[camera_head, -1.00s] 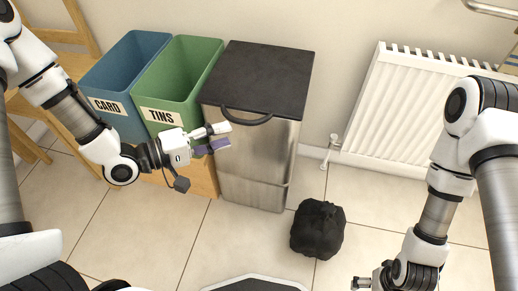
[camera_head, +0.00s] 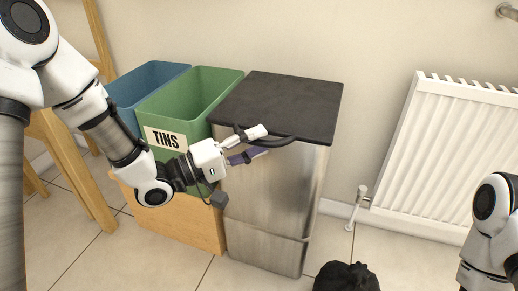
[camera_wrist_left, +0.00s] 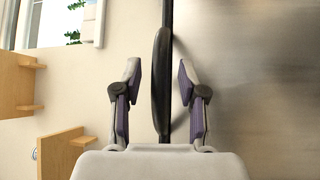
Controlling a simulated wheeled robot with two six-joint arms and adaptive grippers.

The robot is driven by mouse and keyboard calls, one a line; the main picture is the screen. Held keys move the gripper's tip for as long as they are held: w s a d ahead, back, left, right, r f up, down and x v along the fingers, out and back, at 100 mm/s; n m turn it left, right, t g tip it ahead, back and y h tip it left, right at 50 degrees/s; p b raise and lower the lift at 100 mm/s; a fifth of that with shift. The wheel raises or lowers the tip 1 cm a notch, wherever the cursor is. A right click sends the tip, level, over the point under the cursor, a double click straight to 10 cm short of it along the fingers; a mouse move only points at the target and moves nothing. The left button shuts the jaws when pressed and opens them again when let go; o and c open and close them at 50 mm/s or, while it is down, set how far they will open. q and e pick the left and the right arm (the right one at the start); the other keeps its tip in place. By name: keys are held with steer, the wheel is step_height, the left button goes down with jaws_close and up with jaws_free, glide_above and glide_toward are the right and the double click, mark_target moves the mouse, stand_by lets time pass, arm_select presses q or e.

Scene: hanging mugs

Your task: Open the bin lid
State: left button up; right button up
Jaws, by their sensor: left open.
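The bin (camera_head: 270,200) is a tall brushed-metal box with a flat black lid (camera_head: 285,100), which is shut. A dark curved handle (camera_head: 283,143) sticks out at the lid's front edge. My left gripper (camera_head: 262,143) is open at the handle, one finger above it and one below. In the left wrist view the handle (camera_wrist_left: 161,85) stands between the two open fingers of my left gripper (camera_wrist_left: 160,70), with gaps on both sides. The lid's edge shows behind it as a dark strip. My right gripper is out of view.
A green TINS bin (camera_head: 190,97) and a blue bin (camera_head: 130,90) stand left of the metal bin, in a wooden holder (camera_head: 170,222). A black bag (camera_head: 346,278) lies on the floor in front. A white radiator (camera_head: 445,150) is at right.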

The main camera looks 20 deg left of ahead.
arm_select(q)
steer(key=shift+w+d+r, duration=0.1)
steer(key=shift+w+d, duration=0.25)
steer(key=shift+d, duration=0.05)
jaws_close()
